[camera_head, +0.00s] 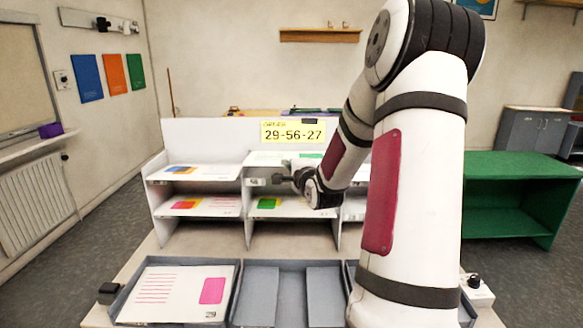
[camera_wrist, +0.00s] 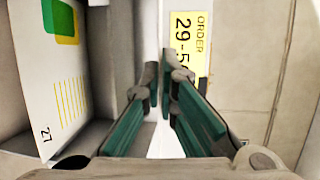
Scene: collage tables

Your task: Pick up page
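My gripper (camera_head: 290,179) is at the front of the middle column of the white shelf rack, by the upper middle compartment. In the wrist view its two green-padded fingers (camera_wrist: 158,85) stand a small gap apart, with a white strip showing between them. I cannot tell whether that strip is a page edge or the shelf. A page with green (camera_head: 312,155) lies in the upper middle compartment, partly behind my arm. A page with green and orange patches (camera_head: 268,203) lies in the lower middle compartment; the page marked 27 (camera_wrist: 62,85) shows at the left of the wrist view.
A yellow order sign (camera_head: 293,132) reads 29-56-27. A page with pink marks (camera_head: 178,294) lies in the left tray in front. The middle tray (camera_head: 290,295) is empty. Other pages lie in the left compartments (camera_head: 205,172). My arm hides much of the right side.

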